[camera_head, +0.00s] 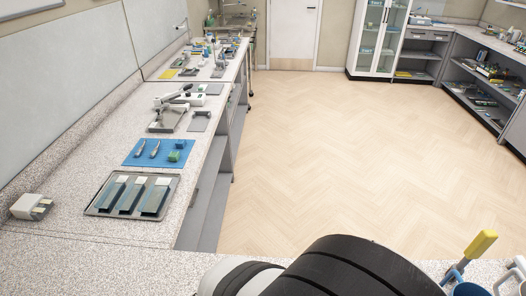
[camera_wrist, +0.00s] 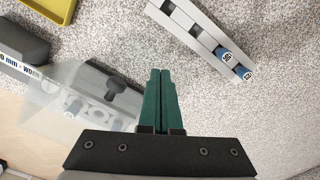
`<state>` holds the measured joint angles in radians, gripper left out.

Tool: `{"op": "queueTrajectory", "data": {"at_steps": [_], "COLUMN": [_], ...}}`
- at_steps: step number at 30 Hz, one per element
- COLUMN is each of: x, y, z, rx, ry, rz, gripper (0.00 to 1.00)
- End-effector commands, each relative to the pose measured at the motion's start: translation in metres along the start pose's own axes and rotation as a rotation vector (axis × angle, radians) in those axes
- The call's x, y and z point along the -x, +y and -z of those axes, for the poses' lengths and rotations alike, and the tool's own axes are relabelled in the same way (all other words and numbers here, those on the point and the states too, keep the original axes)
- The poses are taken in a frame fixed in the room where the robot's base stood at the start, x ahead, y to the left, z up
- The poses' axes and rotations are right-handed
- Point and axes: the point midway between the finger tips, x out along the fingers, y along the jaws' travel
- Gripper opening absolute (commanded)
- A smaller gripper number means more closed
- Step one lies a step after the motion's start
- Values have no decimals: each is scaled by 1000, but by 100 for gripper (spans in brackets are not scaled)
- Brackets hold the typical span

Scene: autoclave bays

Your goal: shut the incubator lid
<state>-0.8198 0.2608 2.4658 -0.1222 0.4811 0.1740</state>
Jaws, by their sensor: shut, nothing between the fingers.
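My gripper (camera_wrist: 160,75) shows in the wrist view with its two green fingers shut together and nothing between them. To its left is a see-through panel (camera_wrist: 62,88), which looks like the incubator's clear lid, with round holes or wells showing through it. A dark block with a black knob (camera_wrist: 112,86) lies between the panel and my fingers. The fingers appear close to the dark block's right side; I cannot tell whether they touch it. The lid's hinge and its angle are not clear. The incubator cannot be made out in the head view.
A grey rack (camera_wrist: 198,32) with blue-capped tubes stands upper right in the wrist view. A yellow tray (camera_wrist: 50,10) is at the upper left. Speckled bench is bare right of the fingers. In the head view, a metal tray (camera_head: 100,208) and blue mat (camera_head: 133,160) lie on the left bench.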

Motion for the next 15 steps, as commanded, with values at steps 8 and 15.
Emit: {"op": "queueTrajectory", "data": {"at_steps": [8, 15], "x": [1, 2], "y": [8, 13], "z": [12, 23], "rx": [-2, -2], "ry": [1, 1], "rz": [0, 0], "gripper": [0, 0]}}
